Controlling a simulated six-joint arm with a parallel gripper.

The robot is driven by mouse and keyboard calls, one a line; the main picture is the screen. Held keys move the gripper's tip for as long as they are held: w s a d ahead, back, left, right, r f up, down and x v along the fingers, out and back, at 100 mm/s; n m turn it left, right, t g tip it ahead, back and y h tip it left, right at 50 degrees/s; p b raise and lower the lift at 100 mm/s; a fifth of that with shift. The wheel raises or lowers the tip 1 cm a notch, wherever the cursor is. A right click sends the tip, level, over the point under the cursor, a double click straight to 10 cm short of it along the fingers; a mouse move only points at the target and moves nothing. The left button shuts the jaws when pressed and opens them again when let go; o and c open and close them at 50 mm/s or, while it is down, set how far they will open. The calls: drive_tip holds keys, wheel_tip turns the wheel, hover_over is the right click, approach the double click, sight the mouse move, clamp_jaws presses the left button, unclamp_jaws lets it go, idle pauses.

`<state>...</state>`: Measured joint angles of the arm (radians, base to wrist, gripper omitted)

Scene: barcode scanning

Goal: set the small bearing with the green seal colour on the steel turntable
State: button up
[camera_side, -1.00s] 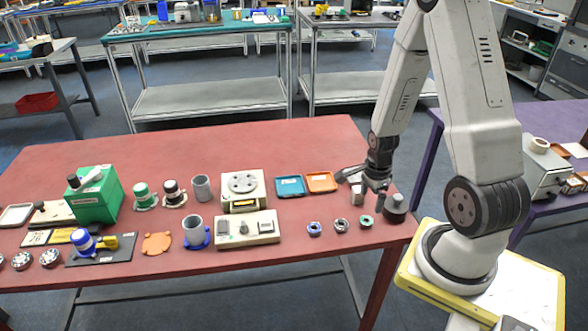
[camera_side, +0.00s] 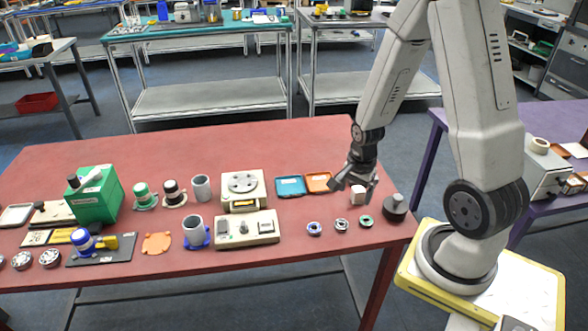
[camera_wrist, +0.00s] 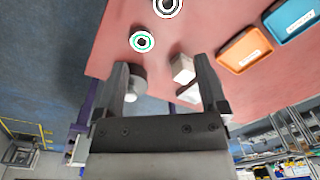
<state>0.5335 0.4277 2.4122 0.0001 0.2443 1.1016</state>
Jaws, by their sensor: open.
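The small bearing with the green seal (camera_side: 366,220) lies flat on the red table, at the right end of a short row of three small bearings. It also shows in the wrist view (camera_wrist: 142,41), upper middle, beyond my fingers. My gripper (camera_side: 354,188) is open and empty, above the table behind the green bearing and apart from it. In the wrist view my gripper (camera_wrist: 160,76) has its two fingers spread wide with nothing held between them. The steel turntable (camera_side: 242,184) is a bare round disc on a cream base, left of the trays.
A grey-sealed bearing (camera_side: 341,224) and a blue-sealed bearing (camera_side: 314,228) lie left of the green one. A dark knobbed weight (camera_side: 396,207) stands to its right. A white block (camera_side: 357,195) is close under my gripper. Blue (camera_side: 290,186) and orange (camera_side: 319,182) trays lie leftward.

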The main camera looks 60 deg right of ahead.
drive_tip(key=w+a+r+n+t, duration=0.1)
drive_tip(key=a+r+n, duration=0.3)
drive_tip(key=a+n, duration=0.3)
drive_tip(key=w+a+r+n+t, duration=0.1)
drive_tip(key=a+r+n, duration=0.4)
drive_tip(key=a+n, duration=0.3)
drive_tip(key=n, duration=0.3)
drive_tip(key=shift+w+r+n, duration=0.15)
drive_tip(key=shift+w+n, duration=0.1)
drive_tip(key=shift+n, duration=0.15)
drive_tip(key=shift+o, duration=0.4)
drive_tip(key=shift+a, duration=0.1)
